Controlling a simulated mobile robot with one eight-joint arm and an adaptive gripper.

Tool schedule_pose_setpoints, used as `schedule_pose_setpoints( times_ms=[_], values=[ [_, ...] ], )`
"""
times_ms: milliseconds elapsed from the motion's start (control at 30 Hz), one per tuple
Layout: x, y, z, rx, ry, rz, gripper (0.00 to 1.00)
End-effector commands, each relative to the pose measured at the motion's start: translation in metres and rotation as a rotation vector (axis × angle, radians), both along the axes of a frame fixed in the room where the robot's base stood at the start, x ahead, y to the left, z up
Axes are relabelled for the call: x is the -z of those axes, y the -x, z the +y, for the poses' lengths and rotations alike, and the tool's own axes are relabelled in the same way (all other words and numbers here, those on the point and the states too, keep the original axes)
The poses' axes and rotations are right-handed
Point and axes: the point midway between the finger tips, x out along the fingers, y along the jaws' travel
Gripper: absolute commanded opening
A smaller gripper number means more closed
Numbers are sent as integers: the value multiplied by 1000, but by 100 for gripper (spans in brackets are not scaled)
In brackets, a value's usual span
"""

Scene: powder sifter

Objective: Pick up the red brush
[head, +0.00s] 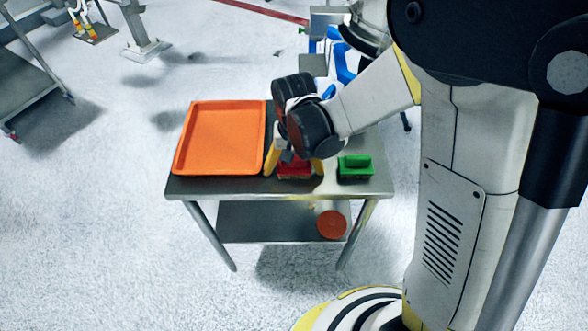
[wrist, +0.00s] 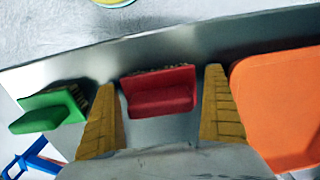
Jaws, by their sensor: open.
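The red brush (head: 294,170) lies on the metal table between the orange tray and the green brush, partly hidden by my gripper in the head view. In the wrist view the red brush (wrist: 160,92) shows its raised handle and some bristles along its far edge. My gripper (wrist: 163,105) is open, with one yellow finger on each side of the red brush. Gaps show between the brush and both fingers in that view. In the head view my gripper (head: 294,166) is low over the brush, and its exact height above the tabletop is hard to tell.
An orange tray (head: 222,140) lies left of the red brush; it is close to the right finger in the wrist view (wrist: 285,100). A green brush (head: 355,168) lies to the right. The metal table (head: 230,188) has a lower shelf with a round orange-red object (head: 331,224).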

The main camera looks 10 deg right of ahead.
Motion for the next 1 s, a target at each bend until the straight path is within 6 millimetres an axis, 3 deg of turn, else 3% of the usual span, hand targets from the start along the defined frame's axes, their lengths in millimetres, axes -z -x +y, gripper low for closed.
schedule_pose_setpoints(
  times_ms=[133,167,300,333,733,867,1000],
  values=[
    [-1,0,0,0,0,0,100],
    [-1,0,0,0,0,0,94],
    [-2,0,0,0,0,0,51],
    [-2,0,0,0,0,0,46],
    [-6,0,0,0,0,0,45],
    [-20,0,0,0,0,0,45],
    [-46,0,0,0,1,1,45]
  ],
)
